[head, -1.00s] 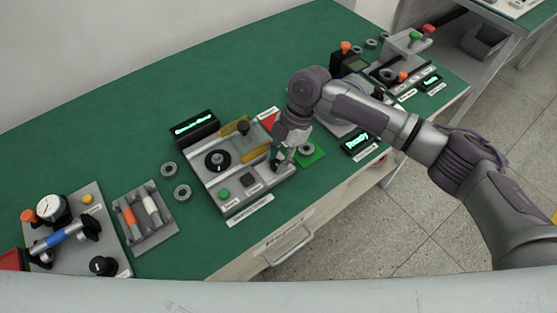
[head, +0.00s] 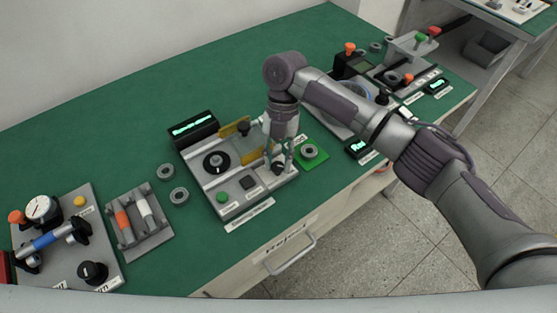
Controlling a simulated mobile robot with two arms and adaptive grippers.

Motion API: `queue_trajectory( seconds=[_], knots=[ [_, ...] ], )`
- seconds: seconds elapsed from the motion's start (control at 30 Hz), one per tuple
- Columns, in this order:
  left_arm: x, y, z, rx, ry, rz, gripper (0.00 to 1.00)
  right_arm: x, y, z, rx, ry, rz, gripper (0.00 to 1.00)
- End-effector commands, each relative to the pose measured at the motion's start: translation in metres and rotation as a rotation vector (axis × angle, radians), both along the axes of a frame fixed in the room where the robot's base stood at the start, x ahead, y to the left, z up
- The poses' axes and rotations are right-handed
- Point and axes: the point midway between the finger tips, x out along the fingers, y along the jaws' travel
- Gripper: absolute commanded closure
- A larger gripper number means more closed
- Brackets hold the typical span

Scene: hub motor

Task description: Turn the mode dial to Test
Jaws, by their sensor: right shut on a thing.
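The mode dial (head: 278,169) looks like a small black knob at the right front corner of the grey test station (head: 240,195). It is mostly hidden by my right gripper (head: 277,162), which points straight down over it. The fingers are shut on the dial. The dial's pointer direction and the Test mark cannot be read. My left gripper is not in view.
A green pad with a grey ring (head: 309,152) lies close to the right. Loose rings (head: 179,195) and a grey holder (head: 150,236) are at left.

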Motion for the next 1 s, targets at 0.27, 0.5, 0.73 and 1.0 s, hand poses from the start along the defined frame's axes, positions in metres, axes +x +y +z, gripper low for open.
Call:
queue_trajectory(
  seconds=[0.27, 0.5, 0.73, 1.0],
  knots=[
    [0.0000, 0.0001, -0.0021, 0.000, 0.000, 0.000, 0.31, 0.0009, 0.0004, 0.0004, 0.000, -0.004, 0.041, 1.00],
    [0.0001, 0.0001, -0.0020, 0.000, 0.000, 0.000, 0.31, 0.0008, 0.0004, 0.0007, 0.001, -0.003, 0.043, 1.00],
    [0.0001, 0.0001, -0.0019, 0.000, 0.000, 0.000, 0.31, 0.0006, 0.0004, 0.0005, 0.001, -0.003, 0.042, 0.47],
    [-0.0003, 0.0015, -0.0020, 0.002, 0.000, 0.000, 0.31, 0.0004, 0.0004, 0.0003, 0.000, -0.002, 0.041, 0.43]
  ],
)
